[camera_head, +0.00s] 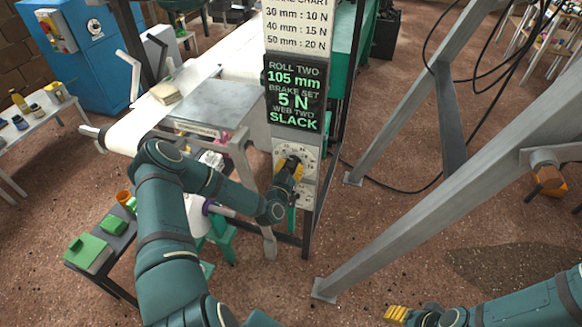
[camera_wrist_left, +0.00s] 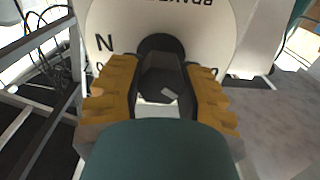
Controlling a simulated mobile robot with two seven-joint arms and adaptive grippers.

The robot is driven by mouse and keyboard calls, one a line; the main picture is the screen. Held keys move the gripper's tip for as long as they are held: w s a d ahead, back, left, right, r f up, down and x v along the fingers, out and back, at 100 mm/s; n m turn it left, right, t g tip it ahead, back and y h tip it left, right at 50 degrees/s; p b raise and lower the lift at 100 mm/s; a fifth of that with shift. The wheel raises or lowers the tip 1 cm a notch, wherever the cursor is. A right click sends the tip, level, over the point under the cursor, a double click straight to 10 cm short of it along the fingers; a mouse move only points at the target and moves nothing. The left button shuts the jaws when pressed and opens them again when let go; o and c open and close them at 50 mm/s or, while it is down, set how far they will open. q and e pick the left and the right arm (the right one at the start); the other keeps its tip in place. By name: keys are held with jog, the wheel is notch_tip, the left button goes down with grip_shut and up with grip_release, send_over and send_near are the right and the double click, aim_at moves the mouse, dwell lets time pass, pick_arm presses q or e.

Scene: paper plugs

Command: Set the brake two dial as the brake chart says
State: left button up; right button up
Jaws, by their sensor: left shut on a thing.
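The brake chart (camera_head: 297,28) is a white panel at the top of the post; I read 30 mm: 10 N, 40 mm: 15 N, 50 mm: 20 N, and its top is cut off. The dark display (camera_head: 295,95) below reads roll two 105 mm, brake set 5 N, web two slack. The round white dial (camera_head: 309,154) sits under it, partly hidden by my left gripper (camera_head: 291,168). In the left wrist view, the yellow fingers (camera_wrist_left: 160,92) are shut on the dial's black knob (camera_wrist_left: 158,52). My right gripper (camera_head: 397,313) is at the bottom edge, away from the post.
A grey metal frame (camera_head: 400,215) with slanted legs stands right of the post. A machine table (camera_head: 212,103) and a white web (camera_head: 160,112) lie left. A low bench (camera_head: 105,255) with green items is at lower left. A black cable (camera_head: 400,190) crosses the floor.

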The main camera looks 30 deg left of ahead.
pick_arm(q)
jog(key=shift+m, duration=0.3)
jog(key=m, duration=0.2)
jog(key=shift+w+d+m, duration=0.1)
jog(key=shift+w+m, duration=0.05)
jog(key=shift+m, duration=0.15)
jog(key=m+b, duration=0.1)
jog(key=m, duration=0.1)
jog(key=shift+d+m, duration=0.1)
jog(key=shift+m, duration=0.3)
jog(key=m+b, duration=0.2)
jog(key=m, duration=0.3)
jog(key=shift+f, duration=0.1)
jog(key=m+b, duration=0.1)
jog(key=m, duration=0.1)
jog(key=shift+m, duration=1.2)
